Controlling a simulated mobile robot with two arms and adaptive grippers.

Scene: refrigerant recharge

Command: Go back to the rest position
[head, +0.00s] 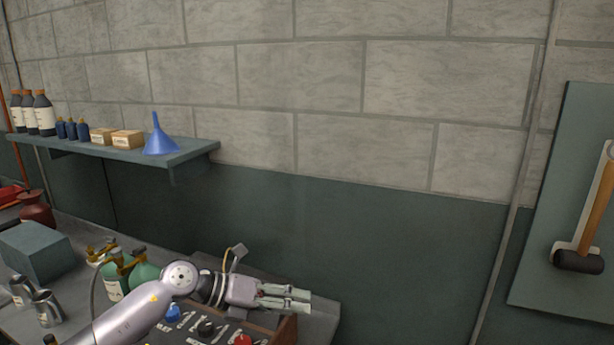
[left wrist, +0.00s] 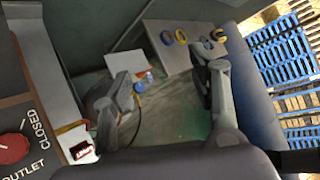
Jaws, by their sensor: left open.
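My left gripper (head: 300,300) is over the bench near its right end, beside the control panel, with its fingers pointing right. In the left wrist view its two fingers (left wrist: 168,85) stand wide apart with nothing between them. The control panel has a blue knob (head: 172,312), a black knob (head: 206,328) and a red knob (head: 243,340). The red knob also shows in the left wrist view (left wrist: 12,148), next to the words CLOSED and OUTLET. My right gripper is not in view.
Green gas cylinders (head: 144,274) stand behind my left arm, near metal canisters (head: 48,308) and a grey box (head: 33,252). A wall shelf (head: 190,152) holds bottles, small boxes and a blue funnel (head: 160,137). A mallet (head: 578,262) hangs at right. Blue pallets (left wrist: 280,60) lie beyond the bench.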

